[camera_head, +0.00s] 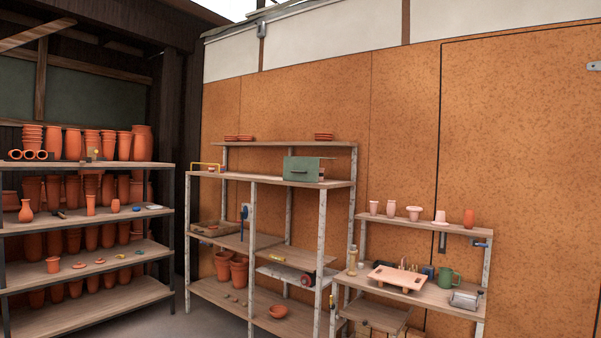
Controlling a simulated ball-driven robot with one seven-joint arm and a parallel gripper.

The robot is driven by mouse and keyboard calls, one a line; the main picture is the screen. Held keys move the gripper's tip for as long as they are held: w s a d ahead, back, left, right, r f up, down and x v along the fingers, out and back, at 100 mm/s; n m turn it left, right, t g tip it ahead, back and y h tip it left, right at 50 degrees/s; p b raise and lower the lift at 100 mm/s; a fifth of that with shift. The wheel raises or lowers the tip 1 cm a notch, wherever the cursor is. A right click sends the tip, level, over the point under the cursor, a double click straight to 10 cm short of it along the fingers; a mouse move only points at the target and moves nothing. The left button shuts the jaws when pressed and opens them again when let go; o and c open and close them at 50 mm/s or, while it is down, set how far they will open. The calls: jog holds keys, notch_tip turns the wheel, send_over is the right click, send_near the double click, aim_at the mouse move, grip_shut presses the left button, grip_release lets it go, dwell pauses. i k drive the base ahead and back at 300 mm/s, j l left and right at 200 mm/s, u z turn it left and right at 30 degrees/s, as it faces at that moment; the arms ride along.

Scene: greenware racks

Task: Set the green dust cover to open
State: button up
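A green box-like dust cover (301,170) stands on the second shelf from the top of the middle rack, towards its right end. Its front face shows a small dark handle mark. A thin flat top edge reaches out to the right, and a small reddish item shows at its right side. I cannot tell for sure whether the cover is open or shut. My gripper is not in view, and the rack stands some way off.
The middle rack (268,177) has upright posts at its front. A left rack (90,228) holds many terracotta pots. A lower bench (415,291) at right carries a pink tray (398,278), a green mug (447,277) and small pots. Grey floor shows between left and middle racks.

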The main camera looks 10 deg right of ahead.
aim_at(306, 169)
jog(key=i+l+z, duration=1)
jog(key=i+l, duration=0.15)
jog(key=i, duration=0.45)
jog(key=i+l+u, duration=0.15)
jog(key=i, duration=0.4)
jog(key=i+j+u, duration=0.15)
jog(key=i+u, duration=0.7)
jog(key=i+l+u, duration=0.15)
jog(key=i+u, duration=0.55)
jog(key=i, duration=1.1)
jog(key=i+j+z, duration=0.1)
jog(key=i+z, duration=0.25)
jog(key=i, duration=0.2)
jog(key=i+j+z, duration=0.3)
jog(key=i, duration=0.2)
jog(key=i+j+z, duration=0.35)
jog(key=i, duration=0.15)
